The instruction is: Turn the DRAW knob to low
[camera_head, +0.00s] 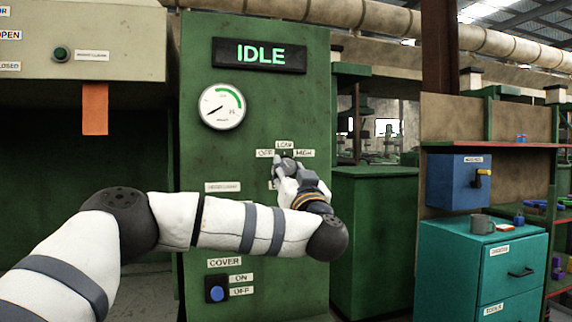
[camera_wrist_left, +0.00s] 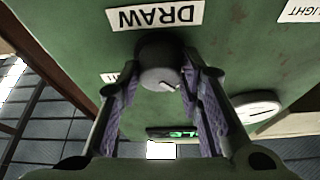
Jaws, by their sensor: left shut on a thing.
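The DRAW knob (camera_head: 287,163) is a grey round knob on the green panel, below the labels OFF, LOW and HIGH. My left gripper (camera_head: 286,172) is at the knob and partly covers it. In the left wrist view, the panel appears upside down, with the DRAW label (camera_wrist_left: 155,16) above the knob (camera_wrist_left: 158,62). There the two fingers of my left gripper (camera_wrist_left: 165,76) are shut on the knob from both sides. A short white mark shows on the knob's face; its exact setting is hard to tell. My right gripper is not in view.
The panel carries a lit IDLE display (camera_head: 261,55), a round gauge (camera_head: 222,106) with its needle low, and a blue COVER button (camera_head: 217,293).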

